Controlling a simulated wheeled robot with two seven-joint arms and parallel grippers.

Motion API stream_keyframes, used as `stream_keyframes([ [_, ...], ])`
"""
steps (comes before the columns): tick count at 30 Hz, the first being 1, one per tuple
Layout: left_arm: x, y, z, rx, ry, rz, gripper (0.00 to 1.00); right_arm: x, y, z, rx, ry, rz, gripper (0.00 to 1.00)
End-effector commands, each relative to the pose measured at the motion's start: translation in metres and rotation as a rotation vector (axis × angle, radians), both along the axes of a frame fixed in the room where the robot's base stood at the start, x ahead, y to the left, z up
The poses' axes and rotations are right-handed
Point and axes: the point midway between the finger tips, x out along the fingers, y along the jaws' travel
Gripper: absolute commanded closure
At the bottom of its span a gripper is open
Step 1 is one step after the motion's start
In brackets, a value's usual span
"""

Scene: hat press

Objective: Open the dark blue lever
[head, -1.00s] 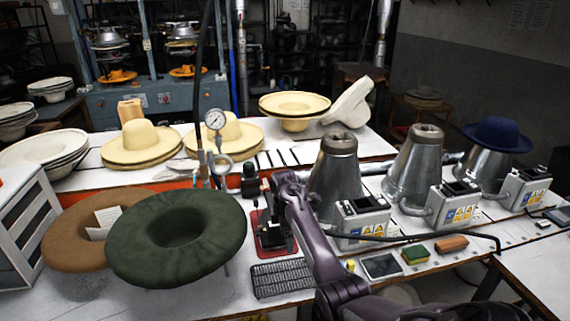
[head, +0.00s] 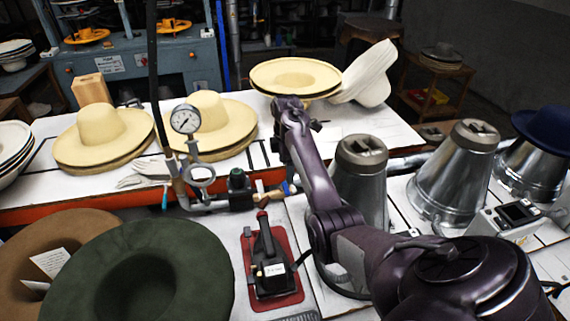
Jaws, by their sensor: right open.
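A pipe with a round pressure gauge (head: 185,119) stands at the centre-left of the bench in the head view. A dark valve body (head: 238,181) sits on its horizontal run. A small blue part (head: 292,188) shows at the right end of this run, close beside my right forearm. I cannot make out clearly which part is the dark blue lever, or its position. My right gripper (head: 289,104) is at the far end of my right arm, in front of the cream hat. It is open, seen from behind, its fingertips hard to make out. My left gripper is out of view.
A black device on a red base (head: 271,262) lies in front of the pipe. Metal cones (head: 456,172) stand to the right. Straw hats (head: 103,135) lie behind the pipe; a green felt hat (head: 140,270) is at the front left. White gloves (head: 150,172) lie beside the pipe.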

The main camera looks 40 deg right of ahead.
Motion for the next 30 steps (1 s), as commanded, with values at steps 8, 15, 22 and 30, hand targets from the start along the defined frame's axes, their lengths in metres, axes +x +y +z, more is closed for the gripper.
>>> stream_keyframes([
  [8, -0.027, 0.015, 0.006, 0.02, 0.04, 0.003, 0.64, -0.001, 0.001, -0.024, 0.002, 0.003, 0.002, 0.22],
  [15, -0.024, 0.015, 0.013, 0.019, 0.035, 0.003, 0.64, -0.001, 0.001, -0.062, 0.001, 0.003, 0.0, 0.22],
  [22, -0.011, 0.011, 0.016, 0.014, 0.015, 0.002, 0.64, -0.001, 0.001, -0.078, 0.0, 0.001, 0.001, 0.22],
  [30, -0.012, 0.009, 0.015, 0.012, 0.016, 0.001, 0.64, 0.0, 0.001, -0.078, 0.0, 0.0, 0.0, 0.27],
])
